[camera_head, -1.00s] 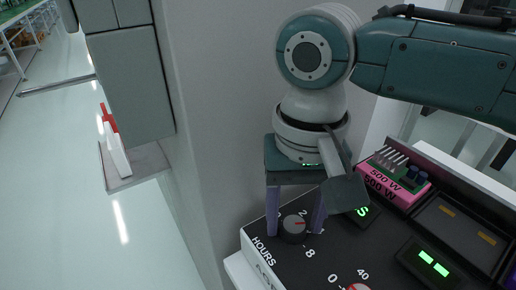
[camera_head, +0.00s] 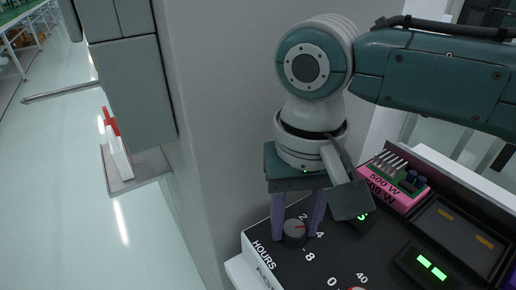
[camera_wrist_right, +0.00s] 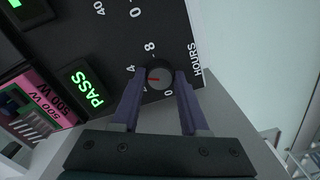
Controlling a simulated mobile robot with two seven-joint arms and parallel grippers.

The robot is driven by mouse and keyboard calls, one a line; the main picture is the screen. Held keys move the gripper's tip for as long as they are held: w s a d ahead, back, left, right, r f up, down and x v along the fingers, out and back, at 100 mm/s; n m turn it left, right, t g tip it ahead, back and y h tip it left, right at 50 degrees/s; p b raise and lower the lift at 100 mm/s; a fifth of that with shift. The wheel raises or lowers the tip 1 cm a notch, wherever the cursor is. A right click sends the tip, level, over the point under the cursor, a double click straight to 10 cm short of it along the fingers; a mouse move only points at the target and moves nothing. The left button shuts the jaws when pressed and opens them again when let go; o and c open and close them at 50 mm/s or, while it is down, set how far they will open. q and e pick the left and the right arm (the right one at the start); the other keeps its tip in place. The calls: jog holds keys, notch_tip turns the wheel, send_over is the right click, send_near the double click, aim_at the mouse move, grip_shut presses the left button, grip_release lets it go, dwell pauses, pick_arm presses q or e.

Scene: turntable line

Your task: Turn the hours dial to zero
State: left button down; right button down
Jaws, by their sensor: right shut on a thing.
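The hours dial (camera_head: 294,233) is a small dark round knob with a red pointer mark, near the HOURS label on a black panel (camera_head: 284,266). My right gripper (camera_head: 296,237) reaches down over it, with one purple finger on each side, shut on the knob. The right wrist view shows the dial (camera_wrist_right: 160,76) between the fingertips, its red mark pointing between the 2 and the 4, away from the 0. My left gripper is not in view.
A second dial (camera_head: 357,288) shows partly at the bottom edge. A green-lit display (camera_wrist_right: 86,88) reading PASS sits near the dial, beside a pink 500 W block (camera_head: 397,187). Another green-lit display (camera_head: 430,265) is at right. A grey wall (camera_head: 230,130) stands close behind the panel.

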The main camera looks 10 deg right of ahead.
jog(key=shift+r+n+p, duration=0.25)
jog(key=shift+n+p, duration=0.75)
jog(key=shift+n, duration=0.1)
jog(key=n+p, duration=0.1)
jog(key=n, duration=0.1)
jog(key=shift+n+p, duration=0.3)
jog(key=shift+n, duration=0.1)
jog(key=n+p, duration=0.1)
jog(key=n, duration=0.2)
jog(key=shift+f+n, duration=0.1)
jog(key=shift+n, duration=0.2)
jog(key=n+p, duration=0.1)
jog(key=n, duration=0.2)
jog(key=shift+n, duration=0.3)
jog(key=n, duration=0.5)
jog(key=shift+f, duration=0.1)
jog(key=n, duration=0.5)
jog(key=shift+n, duration=0.4)
